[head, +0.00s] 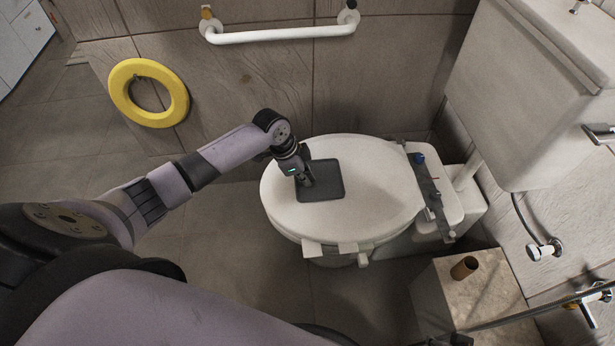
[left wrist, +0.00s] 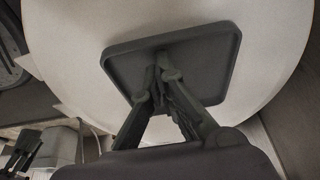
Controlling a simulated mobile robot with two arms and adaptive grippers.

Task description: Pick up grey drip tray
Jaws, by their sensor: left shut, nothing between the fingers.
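The grey drip tray (head: 326,181) is a flat dark square with a low rim, lying on the closed white toilet lid (head: 375,180). It also shows in the left wrist view (left wrist: 206,60). My left gripper (head: 306,181) is over the left part of the tray, pointing down. In the left wrist view its fingertips (left wrist: 163,65) are together over the tray's surface with nothing between them. Whether they touch the tray I cannot tell. The gripper hides part of the tray. My right gripper is not in view.
A white grab rail (head: 280,33) and a yellow ring (head: 150,118) are on the wall behind. The cistern (head: 540,90) stands at the right. A stone-like box (head: 465,290) with a cardboard roll (head: 464,268) stands in front right. The lid around the tray is mostly clear.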

